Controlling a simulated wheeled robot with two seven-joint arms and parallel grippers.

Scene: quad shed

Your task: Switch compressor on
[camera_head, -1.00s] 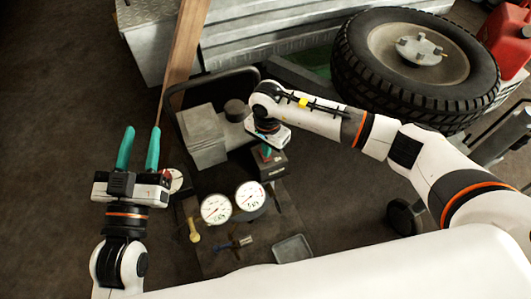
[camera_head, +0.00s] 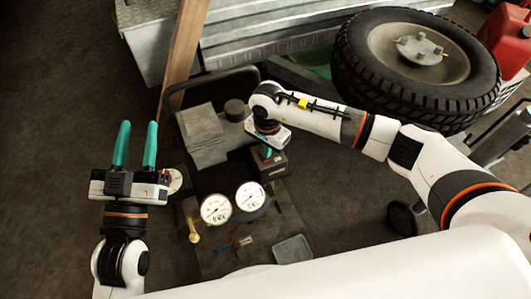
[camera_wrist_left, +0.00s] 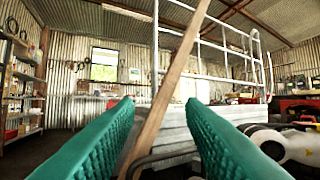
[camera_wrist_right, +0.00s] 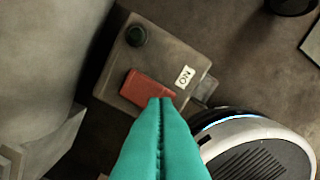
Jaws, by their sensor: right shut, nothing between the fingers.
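The compressor (camera_head: 203,135) stands on the floor in the middle of the head view, with two white gauges (camera_head: 216,209) in front. Its switch box (camera_head: 275,167) is on the right, partly under my right gripper (camera_head: 267,152). In the right wrist view the box (camera_wrist_right: 115,75) carries a red rocker (camera_wrist_right: 146,88), a dark round knob (camera_wrist_right: 135,35) and a white label reading ON upside down (camera_wrist_right: 185,78). My right gripper (camera_wrist_right: 160,100) is shut and empty, its tips overlapping the rocker's near edge. I cannot tell whether they touch. My left gripper (camera_head: 135,145) is open and empty, left of the compressor.
A wooden plank (camera_head: 183,55) leans behind the compressor. A metal trailer (camera_head: 265,30) stands at the back, with a large tyre (camera_head: 415,62) and a red fuel can (camera_head: 508,42) at the right. Bare floor (camera_head: 60,130) is free at the left.

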